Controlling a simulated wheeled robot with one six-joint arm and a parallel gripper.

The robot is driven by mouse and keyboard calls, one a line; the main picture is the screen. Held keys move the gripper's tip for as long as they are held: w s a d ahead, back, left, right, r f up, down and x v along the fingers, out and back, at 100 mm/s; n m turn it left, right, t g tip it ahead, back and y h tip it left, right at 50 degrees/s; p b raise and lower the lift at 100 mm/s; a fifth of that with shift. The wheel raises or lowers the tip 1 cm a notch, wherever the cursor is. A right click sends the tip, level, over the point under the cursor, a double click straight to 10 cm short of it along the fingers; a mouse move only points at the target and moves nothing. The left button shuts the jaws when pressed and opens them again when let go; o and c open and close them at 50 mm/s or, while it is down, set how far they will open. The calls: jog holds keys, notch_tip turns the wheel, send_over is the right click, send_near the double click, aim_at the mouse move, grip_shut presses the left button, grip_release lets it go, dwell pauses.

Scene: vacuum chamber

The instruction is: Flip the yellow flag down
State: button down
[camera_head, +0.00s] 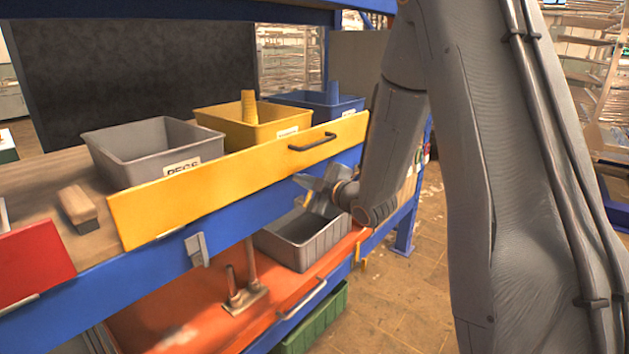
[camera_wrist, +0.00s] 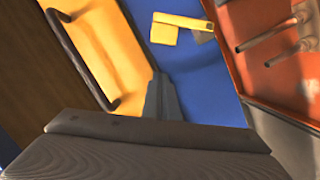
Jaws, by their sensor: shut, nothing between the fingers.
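The yellow flag (camera_head: 235,185) is a long flat panel standing up along the front of the blue shelf beam. Its dark bar handle (camera_head: 312,142) is near its upper right end. In the wrist view the flag (camera_wrist: 125,55) fills the upper left, with its handle (camera_wrist: 75,60) at the left. My gripper (camera_head: 306,184) is shut and empty, below the handle by the flag's lower right edge. In the wrist view its fingertips (camera_wrist: 158,85) lie over the border between flag and blue beam. I cannot tell whether they touch.
Grey (camera_head: 150,145), yellow (camera_head: 245,130) and blue (camera_head: 330,105) bins stand behind the flag. A red panel (camera_head: 30,262) is at the left. Below are an orange shelf (camera_head: 185,305) and a grey bin (camera_head: 300,245). A yellow bracket (camera_wrist: 165,32) is on the blue beam.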

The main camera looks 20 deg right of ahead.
jog(key=shift+w+d+f+p, duration=0.25)
jog(key=shift+w+d+f, duration=0.15)
jog(key=shift+d+f, duration=0.25)
jog(key=shift+w+d+f+p, duration=0.25)
jog(key=shift+w+d+f, duration=0.2)
jog(key=shift+d, duration=0.3)
jog(key=shift+d, duration=0.15)
